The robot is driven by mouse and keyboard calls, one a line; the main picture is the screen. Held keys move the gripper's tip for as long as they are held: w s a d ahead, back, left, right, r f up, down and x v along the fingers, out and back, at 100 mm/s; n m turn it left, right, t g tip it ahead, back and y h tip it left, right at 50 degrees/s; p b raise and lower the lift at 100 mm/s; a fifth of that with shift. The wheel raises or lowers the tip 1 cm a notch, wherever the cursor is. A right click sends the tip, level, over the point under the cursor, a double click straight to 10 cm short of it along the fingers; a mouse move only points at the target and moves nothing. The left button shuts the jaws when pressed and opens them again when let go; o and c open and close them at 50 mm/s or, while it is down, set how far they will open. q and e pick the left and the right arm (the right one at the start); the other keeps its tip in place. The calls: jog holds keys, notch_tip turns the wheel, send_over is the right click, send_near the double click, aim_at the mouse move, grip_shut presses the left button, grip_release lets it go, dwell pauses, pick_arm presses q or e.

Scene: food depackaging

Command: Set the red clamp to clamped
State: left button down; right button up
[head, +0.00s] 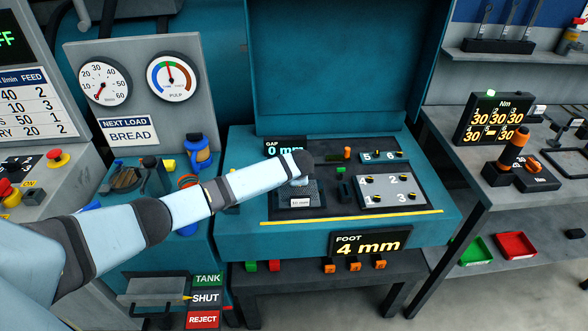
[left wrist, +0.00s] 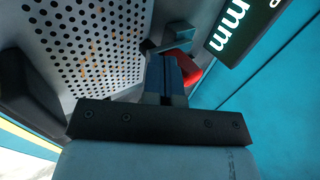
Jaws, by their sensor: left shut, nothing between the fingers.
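The red clamp (left wrist: 187,68) shows in the left wrist view as a red piece just beyond and to the right of my left gripper's fingers. Part of it is hidden behind them. My left gripper (left wrist: 166,62) is shut and empty, with its fingers close to the clamp; I cannot tell whether they touch it. In the head view my left arm reaches over the teal machine and hides the clamp. I cannot tell whether the clamp is open or closed. My right gripper is in neither view.
A perforated plate (left wrist: 90,45) fills the upper left of the left wrist view, beside the gap display (left wrist: 243,25). In the head view, a panel with numbered knobs (head: 423,190) is right of my arm. An orange-topped handle (head: 347,153) stands nearby. The raised teal lid (head: 345,60) is behind.

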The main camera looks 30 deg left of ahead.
pick_arm(q)
jog(key=shift+s+d+f+p, duration=0.1)
jog(key=shift+f+p, duration=0.25)
jog(key=shift+f, duration=0.35)
jog(key=shift+s+f, duration=0.1)
jog(key=shift+f, duration=0.2)
jog(key=shift+f, duration=0.15)
jog(key=shift+s, duration=0.1)
jog(key=shift+s+d+r, duration=0.1)
jog(key=shift+r, duration=0.15)
jog(key=v, duration=1.3)
jog(key=shift+d+r, duration=0.1)
jog(key=shift+r, duration=0.1)
